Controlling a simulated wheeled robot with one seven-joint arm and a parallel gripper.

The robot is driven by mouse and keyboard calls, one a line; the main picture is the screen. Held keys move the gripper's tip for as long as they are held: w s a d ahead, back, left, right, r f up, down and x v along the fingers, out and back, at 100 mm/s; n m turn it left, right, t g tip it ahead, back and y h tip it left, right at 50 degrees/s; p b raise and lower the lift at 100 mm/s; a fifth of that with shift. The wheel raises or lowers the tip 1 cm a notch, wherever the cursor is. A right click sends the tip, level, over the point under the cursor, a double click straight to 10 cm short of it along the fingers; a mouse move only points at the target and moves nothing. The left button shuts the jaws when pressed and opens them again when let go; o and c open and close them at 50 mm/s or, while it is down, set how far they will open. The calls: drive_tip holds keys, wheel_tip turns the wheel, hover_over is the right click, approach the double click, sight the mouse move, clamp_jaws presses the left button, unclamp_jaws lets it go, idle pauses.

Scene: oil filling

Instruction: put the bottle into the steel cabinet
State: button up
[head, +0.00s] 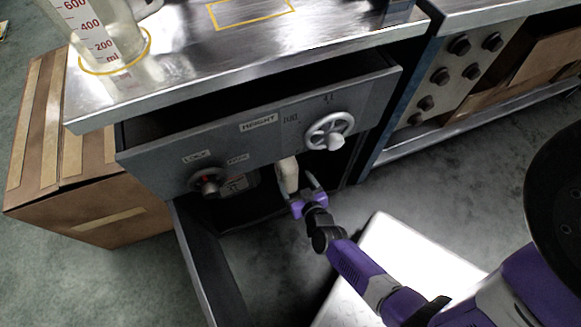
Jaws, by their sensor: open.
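A cream bottle (288,174) stands roughly upright in the opening of the steel cabinet (342,176), just under the drawer front. My gripper (299,183) is open at the opening, its fingers around or just in front of the bottle. I cannot tell whether the fingers touch it. The bottle's base is partly hidden by my gripper. The cabinet door (209,262) hangs open at the lower left. The cabinet's interior is dark, and its depth under the bottle is hard to judge.
A drawer (255,140) with a handwheel (329,131) and a knob (206,182) juts out above the opening. A measuring jug (97,35) stands on the steel top (200,60). A cardboard box (95,215) is at left. A white panel (385,250) lies below my arm.

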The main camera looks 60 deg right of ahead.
drive_tip(key=s+a+r+n+t+y, duration=0.2)
drive_tip(key=s+a+r+n+y, duration=0.1)
drive_tip(key=s+a+r, duration=1)
drive_tip(key=s+a+r+n+y, duration=0.1)
drive_tip(key=s+r+n+y, duration=0.1)
drive_tip(key=r, duration=0.9)
drive_tip(key=s+a+r+n+t+y, duration=0.1)
drive_tip(key=s+r+y, duration=0.1)
drive_tip(key=r, duration=1)
drive_tip(key=shift+s+a+r+n+t, duration=0.2)
drive_tip(key=shift+s+a+n+t, duration=0.1)
drive_tip(key=shift+s+a+n, duration=0.1)
wheel_tip(320, 180, up, 28)
drive_tip(key=p, duration=2.9)
drive_tip(key=shift+r, duration=0.25)
